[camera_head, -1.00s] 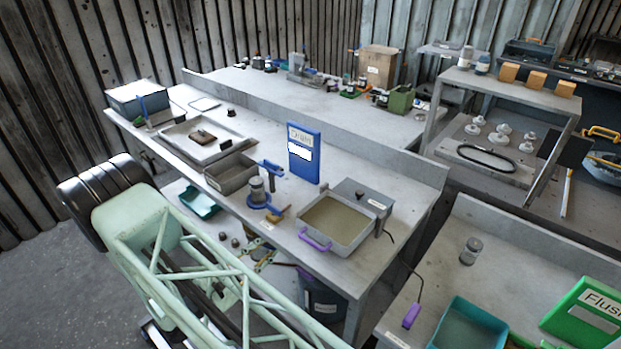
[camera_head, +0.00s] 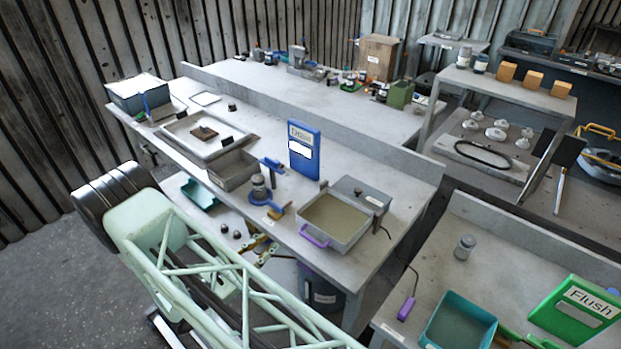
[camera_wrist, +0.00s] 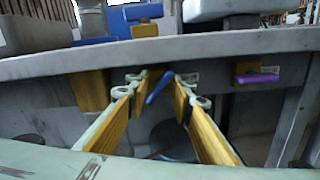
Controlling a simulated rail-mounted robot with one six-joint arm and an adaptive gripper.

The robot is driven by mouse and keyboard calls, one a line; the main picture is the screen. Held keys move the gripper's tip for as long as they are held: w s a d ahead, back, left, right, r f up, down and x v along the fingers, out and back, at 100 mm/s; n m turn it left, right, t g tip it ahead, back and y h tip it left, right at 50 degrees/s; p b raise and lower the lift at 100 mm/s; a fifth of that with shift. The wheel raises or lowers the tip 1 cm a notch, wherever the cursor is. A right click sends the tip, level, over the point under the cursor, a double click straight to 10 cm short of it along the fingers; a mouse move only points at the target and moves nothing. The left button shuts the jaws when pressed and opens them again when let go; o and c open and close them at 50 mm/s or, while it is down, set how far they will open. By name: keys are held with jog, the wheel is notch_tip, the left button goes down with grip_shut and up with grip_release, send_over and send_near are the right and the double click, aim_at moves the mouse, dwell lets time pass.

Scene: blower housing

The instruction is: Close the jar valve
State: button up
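The yellow handle also shows above the bench edge in the wrist view (camera_wrist: 145,28). A blue lever (camera_wrist: 158,88) hangs below the edge in the wrist view. I cannot tell which part is the jar valve. My gripper (camera_wrist: 163,80) is open, with its yellow-padded fingers apart on both sides of the blue lever. I cannot tell whether either finger touches it. In the head view my gripper is small and partly hidden by my arm.
The bench's front edge (camera_wrist: 220,42) runs just above my gripper. A purple handle (camera_wrist: 258,78) on a yellow mount is to its right. A dark bucket (camera_head: 320,290) stands under the bench. A purple-handled tray (camera_head: 338,220) and a grey bin (camera_head: 232,172) flank the jar.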

jog(key=shift+r+n+p, duration=0.1)
jog(key=shift+n+p, duration=0.25)
jog(key=shift+n, duration=0.15)
jog(key=v, duration=1.4)
jog(key=w+d+r+m+g+b, duration=0.1)
jog(key=w+d+r+m+g, duration=0.2)
jog(key=d+r, duration=0.4)
jog(key=w+d+r+m+g+b, duration=0.1)
jog(key=w+d+r+m+g, duration=0.3)
jog(key=d+r, duration=0.4)
jog(key=w+d+r+m+g+h+b, duration=0.1)
jog(key=w+d+r+m+g, duration=0.2)
jog(key=w+d+r, duration=0.3)
jog(key=shift+d+r+m+g, duration=0.35)
jog(key=shift+d+r, duration=0.5)
jog(key=shift+r, duration=1.95)
